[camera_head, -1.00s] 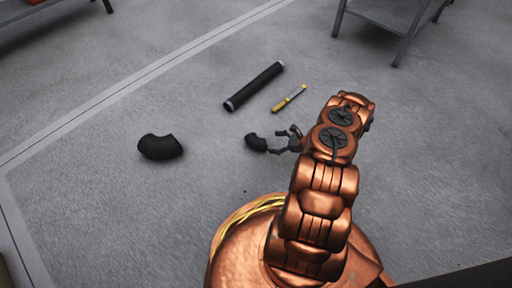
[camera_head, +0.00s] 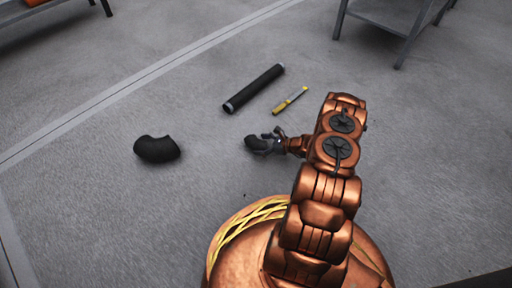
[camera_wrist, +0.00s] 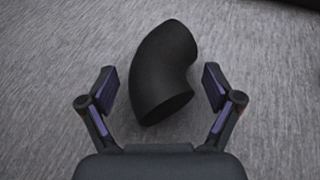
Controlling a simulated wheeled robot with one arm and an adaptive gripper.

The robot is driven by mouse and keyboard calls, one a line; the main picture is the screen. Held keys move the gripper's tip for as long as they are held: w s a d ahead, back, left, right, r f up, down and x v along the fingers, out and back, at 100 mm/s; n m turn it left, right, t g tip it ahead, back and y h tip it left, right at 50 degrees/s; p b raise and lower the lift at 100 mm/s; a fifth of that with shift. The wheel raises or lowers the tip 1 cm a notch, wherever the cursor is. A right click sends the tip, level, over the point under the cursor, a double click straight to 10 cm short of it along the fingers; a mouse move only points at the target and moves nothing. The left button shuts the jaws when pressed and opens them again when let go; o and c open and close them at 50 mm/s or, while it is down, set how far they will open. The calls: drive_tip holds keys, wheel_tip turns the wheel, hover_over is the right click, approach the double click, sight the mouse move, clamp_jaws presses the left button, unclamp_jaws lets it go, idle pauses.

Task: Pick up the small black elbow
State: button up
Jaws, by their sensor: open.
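The small black elbow (camera_head: 253,142) lies on the grey floor near the middle of the head view, just left of my gripper (camera_head: 268,143), which partly covers it. In the wrist view the small black elbow (camera_wrist: 163,72) lies curved, with its near end between the two fingers and its far end beyond the fingertips. My gripper (camera_wrist: 160,84) is open, one finger on each side of the elbow. A gap of floor shows between each finger and the elbow.
A larger black elbow (camera_head: 157,149) lies to the left on the floor. A black pipe (camera_head: 254,88) and a yellow-and-grey tool (camera_head: 291,100) lie beyond. A metal table (camera_head: 395,18) stands at the back right. Floor around the small elbow is clear.

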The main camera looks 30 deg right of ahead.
drive_tip(key=shift+c, duration=0.2)
clamp_jaws()
idle(0.6)
